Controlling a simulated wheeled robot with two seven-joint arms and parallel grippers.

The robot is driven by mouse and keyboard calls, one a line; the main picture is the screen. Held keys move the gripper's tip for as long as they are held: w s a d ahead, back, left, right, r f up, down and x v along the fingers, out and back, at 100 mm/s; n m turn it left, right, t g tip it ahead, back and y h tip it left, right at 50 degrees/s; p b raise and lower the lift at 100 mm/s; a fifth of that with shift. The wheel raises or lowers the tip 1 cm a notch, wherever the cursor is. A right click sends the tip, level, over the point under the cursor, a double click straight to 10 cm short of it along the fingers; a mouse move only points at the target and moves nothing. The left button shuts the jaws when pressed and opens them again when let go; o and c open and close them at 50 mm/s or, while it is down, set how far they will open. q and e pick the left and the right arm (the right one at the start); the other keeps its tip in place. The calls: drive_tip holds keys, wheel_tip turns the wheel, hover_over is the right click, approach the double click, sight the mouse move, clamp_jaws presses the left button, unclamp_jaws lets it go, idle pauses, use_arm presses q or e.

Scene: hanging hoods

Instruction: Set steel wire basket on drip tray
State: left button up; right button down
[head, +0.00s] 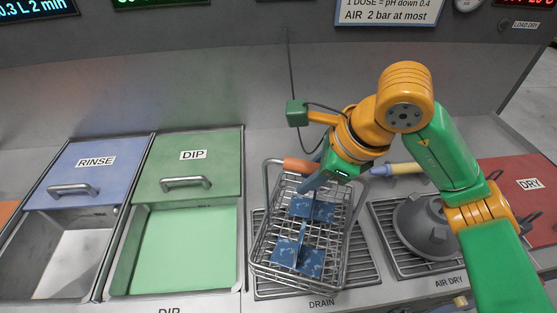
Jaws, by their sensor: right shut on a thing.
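The steel wire basket (268,262) is in the middle of the head view, with several mottled blue pieces inside. Its bail handle has an orange grip (298,165) at the far side. My right gripper (314,184) is shut on the basket's handle, with its fingers partly hidden by the gripper body. The drip tray (362,268), a slatted grate marked DRAIN, lies under the basket and shows around it. I cannot tell whether the basket touches it. My left gripper is not in view.
To the left are the green DIP tank (180,245) and the RINSE tank (70,265), both with part-open lids. To the right, a grey domed part (425,228) sits on the AIR DRY grate (388,240). A red DRY lid (515,190) lies beyond. A yellow-and-blue handle (400,168) is behind the gripper.

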wheel_tip(320, 180, down, 6)
drive_tip(key=w+d+p, duration=0.1)
drive_tip(key=d, duration=0.1)
drive_tip(key=shift+f+p, duration=0.2)
drive_tip(key=shift+p, duration=0.1)
drive_tip(key=c, duration=0.7)
unclamp_jaws()
drive_tip(key=shift+r, duration=0.1)
drive_tip(key=v, duration=1.2)
drive_tip(key=shift+s+d+r+b, duration=0.1)
drive_tip(key=shift+s+b, duration=0.05)
drive_tip(key=shift+b, duration=0.25)
